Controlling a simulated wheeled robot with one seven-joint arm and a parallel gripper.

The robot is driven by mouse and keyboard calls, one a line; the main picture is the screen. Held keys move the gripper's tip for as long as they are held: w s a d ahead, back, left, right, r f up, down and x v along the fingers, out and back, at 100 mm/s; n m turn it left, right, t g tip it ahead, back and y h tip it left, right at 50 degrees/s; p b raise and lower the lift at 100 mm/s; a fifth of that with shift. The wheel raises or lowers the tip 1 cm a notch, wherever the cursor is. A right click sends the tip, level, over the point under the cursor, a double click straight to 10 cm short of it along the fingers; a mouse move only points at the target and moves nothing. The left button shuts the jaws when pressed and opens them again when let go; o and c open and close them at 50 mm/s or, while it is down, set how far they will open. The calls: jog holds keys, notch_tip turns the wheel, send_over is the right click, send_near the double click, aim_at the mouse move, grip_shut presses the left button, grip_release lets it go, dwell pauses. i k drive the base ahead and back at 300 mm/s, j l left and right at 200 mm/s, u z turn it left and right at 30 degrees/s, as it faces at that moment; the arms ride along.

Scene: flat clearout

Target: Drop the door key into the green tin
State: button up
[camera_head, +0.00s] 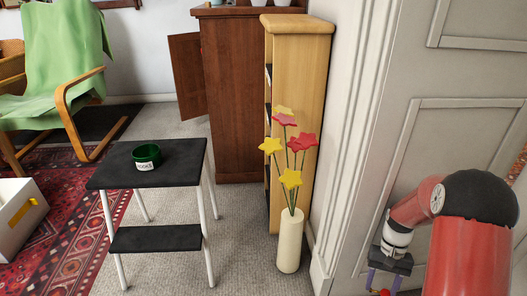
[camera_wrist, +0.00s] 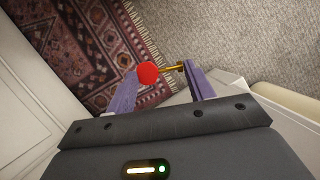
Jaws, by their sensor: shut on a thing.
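The green tin (camera_head: 147,157) stands upright on the black top of a small step stool (camera_head: 176,177) at left in the head view. It has a pale label on its front. My gripper (camera_head: 384,281) is low at the right of the head view, far from the tin. In the wrist view my gripper (camera_wrist: 160,80) has its purple fingers shut on the door key (camera_wrist: 171,69). The key has a round red head and a brassy shaft and lies across between the fingertips. The tin is not in the wrist view.
A cream vase (camera_head: 290,242) with red and yellow flowers stands on the floor between the stool and my arm. A pale door (camera_head: 440,140) and its frame are close beside my arm. A wooden shelf (camera_head: 300,27) and green chair (camera_head: 55,65) stand behind.

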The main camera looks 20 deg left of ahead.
aim_at(150, 165)
jog(key=k+l+u, duration=0.1)
jog(key=u, duration=0.3)
jog(key=i+j+u, duration=0.15)
jog(key=u, duration=0.35)
jog(key=i+j+u, duration=0.15)
jog(key=u, duration=0.3)
jog(key=i+u, duration=0.25)
jog(key=u, duration=0.25)
jog(key=i+j+z, duration=0.1)
jog(key=j+z, duration=0.25)
jog(key=j, duration=0.35)
jog(key=j+z, duration=0.35)
jog(key=j, duration=0.35)
